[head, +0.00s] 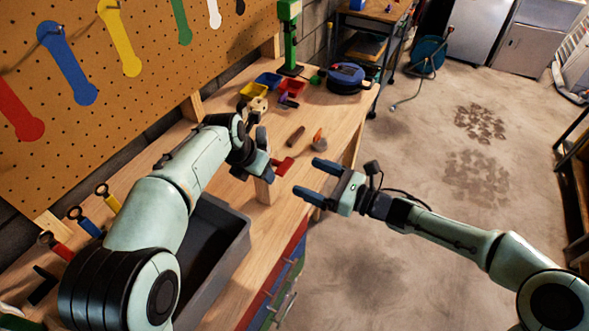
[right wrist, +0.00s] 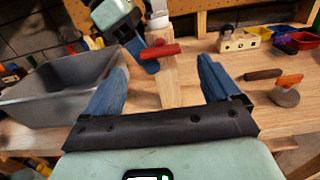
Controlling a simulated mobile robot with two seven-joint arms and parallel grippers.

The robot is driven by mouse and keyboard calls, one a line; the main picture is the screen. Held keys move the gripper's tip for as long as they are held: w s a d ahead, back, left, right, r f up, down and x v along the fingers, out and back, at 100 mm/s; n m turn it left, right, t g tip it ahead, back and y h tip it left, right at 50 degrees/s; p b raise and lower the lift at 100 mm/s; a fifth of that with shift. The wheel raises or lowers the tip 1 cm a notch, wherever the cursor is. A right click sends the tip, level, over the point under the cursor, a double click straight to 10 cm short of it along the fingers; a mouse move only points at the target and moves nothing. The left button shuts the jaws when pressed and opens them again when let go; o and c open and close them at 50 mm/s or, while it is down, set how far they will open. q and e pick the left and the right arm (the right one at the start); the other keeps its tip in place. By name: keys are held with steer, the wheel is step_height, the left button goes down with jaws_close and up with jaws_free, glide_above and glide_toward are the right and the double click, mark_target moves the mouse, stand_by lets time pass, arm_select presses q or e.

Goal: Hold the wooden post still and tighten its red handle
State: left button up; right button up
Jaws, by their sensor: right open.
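The wooden post (head: 264,191) stands upright near the front edge of the workbench. Its red handle (head: 284,166) sticks out at the upper part, and it also shows in the right wrist view (right wrist: 160,51) across the post (right wrist: 168,84). My left gripper (head: 254,166) is at the top of the post, with a blue finger against or very close to it; its grip is partly hidden. My right gripper (head: 308,179) is open and empty, to the right of the handle and apart from it. In the right wrist view the post and handle appear between its fingers.
A grey bin (head: 237,240) stands on the bench left of the post. A dark brown tool (head: 295,137) and an orange-and-grey item (head: 319,141) lie beyond it. Small coloured bins (head: 268,80) stand farther back.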

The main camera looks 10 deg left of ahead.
mark_target(289, 168)
steer(key=x, duration=0.5)
steer(key=shift+w+a, duration=0.1)
steer(key=shift+a, duration=0.05)
steer(key=c, duration=1.1)
